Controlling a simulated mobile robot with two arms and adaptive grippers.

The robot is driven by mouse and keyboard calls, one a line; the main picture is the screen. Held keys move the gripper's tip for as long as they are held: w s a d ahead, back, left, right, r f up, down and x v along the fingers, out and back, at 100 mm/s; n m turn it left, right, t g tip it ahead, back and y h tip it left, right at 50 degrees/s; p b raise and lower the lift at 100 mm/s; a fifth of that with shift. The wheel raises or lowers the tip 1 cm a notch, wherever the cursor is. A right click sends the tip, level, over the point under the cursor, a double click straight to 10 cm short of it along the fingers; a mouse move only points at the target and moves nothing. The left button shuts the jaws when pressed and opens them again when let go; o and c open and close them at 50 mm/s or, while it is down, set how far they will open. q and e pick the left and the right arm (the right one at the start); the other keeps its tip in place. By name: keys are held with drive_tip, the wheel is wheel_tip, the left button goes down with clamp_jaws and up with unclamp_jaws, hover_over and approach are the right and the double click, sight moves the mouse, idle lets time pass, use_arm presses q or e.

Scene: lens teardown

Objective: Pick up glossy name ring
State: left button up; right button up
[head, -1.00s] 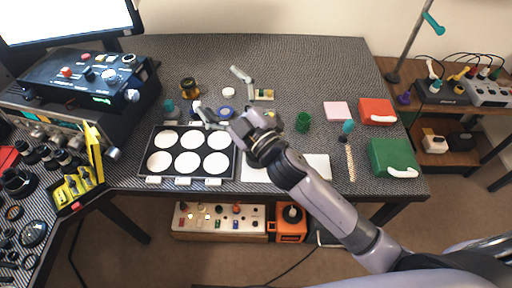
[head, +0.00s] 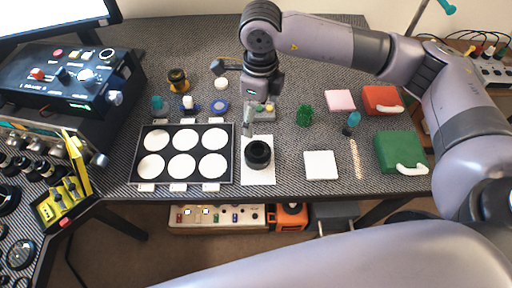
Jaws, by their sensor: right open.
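A black lens (head: 258,154) stands on a white sheet (head: 257,175) at the front middle of the table. A dark ring shows around its top, but I cannot tell the glossy name ring apart from the rest of the lens at this size. My right gripper (head: 233,98) is open and empty, above the table behind the lens. One finger points left and the other points down toward the sheet's back edge, apart from the lens. My left gripper is not in view.
A black-framed tray (head: 238,160) with several white discs lies left of the sheet. A white pad (head: 321,165), a green jar (head: 304,115), a green box (head: 399,150) and a red box (head: 382,99) lie to the right.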

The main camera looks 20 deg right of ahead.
wheel_tip(320, 180, down, 11)
drive_tip(key=b, duration=0.5)
drive_tip(key=shift+f, duration=0.2)
drive_tip(key=shift+a+f+b, duration=0.2)
drive_tip(key=shift+f+b, duration=0.55)
drive_tip(key=shift+f, duration=0.75)
drive_tip(key=shift+a+f+b, duration=0.15)
drive_tip(key=shift+f+b, duration=0.55)
drive_tip(key=shift+f, duration=0.75)
drive_tip(key=shift+s+r, duration=0.1)
drive_tip(key=shift+c, duration=0.6)
drive_tip(key=c, duration=1.1)
